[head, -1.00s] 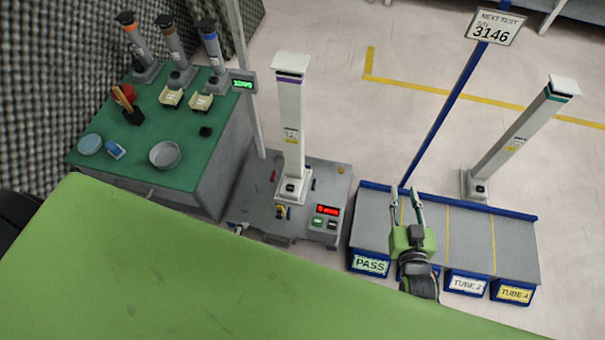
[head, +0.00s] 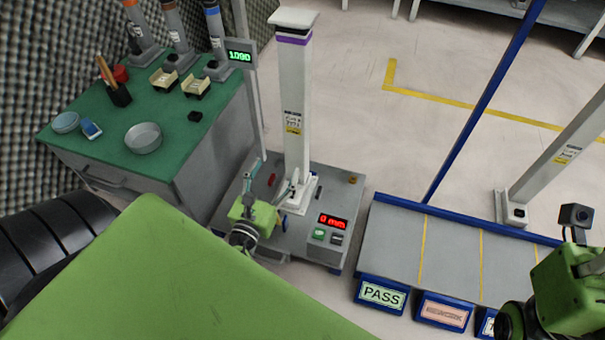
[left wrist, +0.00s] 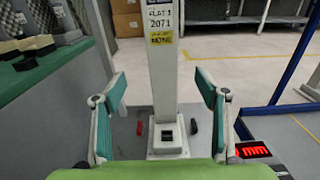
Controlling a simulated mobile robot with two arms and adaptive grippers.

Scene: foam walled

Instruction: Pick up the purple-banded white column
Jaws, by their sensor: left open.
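The purple-banded white column (head: 293,85) stands upright on the grey test bench in the head view, its square foot on the bench top. It also shows in the left wrist view (left wrist: 162,85), running up through the middle, its top out of frame. My left gripper (head: 276,168) is open low at the near side of the column. In the left wrist view my left gripper (left wrist: 160,82) has one finger on each side of the column, with gaps visible. My right gripper's green body (head: 568,290) is cut off at the right edge; its fingertips are not visible.
The grey bench (head: 334,185) carries a red "0 mm" display (head: 333,221). A thin post with a readout (head: 240,56) stands just left of the column. A PASS rack (head: 392,235), a blue pole (head: 487,90) and another white column (head: 562,155) are to the right.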

